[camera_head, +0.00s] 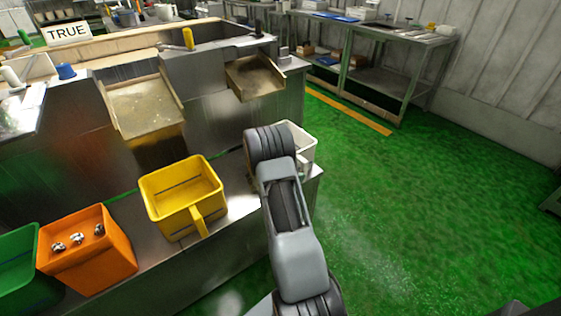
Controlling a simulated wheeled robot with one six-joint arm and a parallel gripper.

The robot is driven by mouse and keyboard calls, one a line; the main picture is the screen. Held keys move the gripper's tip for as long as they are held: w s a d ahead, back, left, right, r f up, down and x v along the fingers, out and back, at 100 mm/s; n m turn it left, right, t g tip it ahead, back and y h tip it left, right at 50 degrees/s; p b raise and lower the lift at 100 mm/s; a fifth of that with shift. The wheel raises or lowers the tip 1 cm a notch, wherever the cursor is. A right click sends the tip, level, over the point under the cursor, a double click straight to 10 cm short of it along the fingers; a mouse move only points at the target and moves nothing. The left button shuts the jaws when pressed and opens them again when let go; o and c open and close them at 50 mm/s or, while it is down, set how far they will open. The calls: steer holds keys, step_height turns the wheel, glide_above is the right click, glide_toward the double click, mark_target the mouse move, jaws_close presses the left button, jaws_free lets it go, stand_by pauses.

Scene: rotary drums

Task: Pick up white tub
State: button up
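The white tub (304,144) stands near the right end of the low metal ledge. My arm covers its left part, and only its right side and some of its rim show. My arm reaches up from the bottom of the view to the tub. My gripper's fingers are hidden behind the arm's end, so I cannot tell whether they touch the tub or are open or shut.
A yellow tub (183,197), an orange tub (86,249) with several small metal pieces and a green tub (18,270) stand leftward along the ledge (150,262). Metal chutes (145,106) jut out above. Open green floor (420,205) lies to the right.

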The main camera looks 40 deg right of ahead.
mark_target(301, 171)
steer(key=b+x, duration=0.1)
steer(key=x, duration=0.4)
steer(key=shift+d+b, duration=0.1)
steer(key=shift+b, duration=0.2)
jaws_close()
steer(key=shift+w+r, duration=0.1)
